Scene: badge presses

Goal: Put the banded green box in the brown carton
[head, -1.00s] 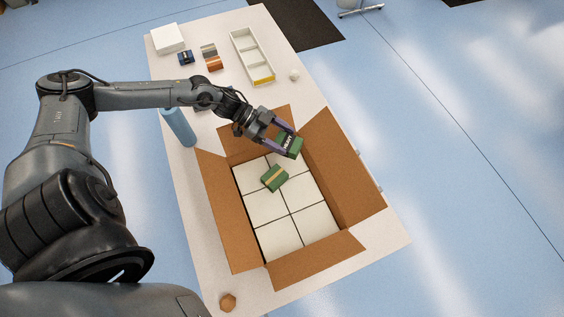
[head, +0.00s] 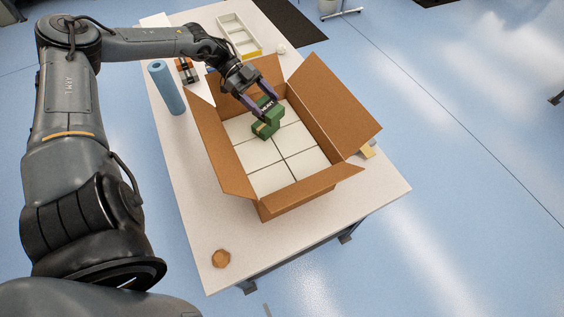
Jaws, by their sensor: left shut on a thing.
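The brown carton (head: 340,103) stands open on the table with its flaps spread. Its floor is covered with white panels split by dark lines. A green box with a tan band (head: 262,130) lies inside on these panels, near the far end. My left gripper (head: 267,103) is shut on a second green box (head: 274,115), which has a dark label with white lettering. It holds this box inside the carton's outline, right beside or above the banded box. Whether the two boxes touch is unclear. My right gripper is not in view.
A white tray with compartments (head: 238,33) lies at the far end. A brown knob-like piece (head: 221,259) sits on bare table at the near left. A small yellowish object (head: 367,151) lies right of the carton.

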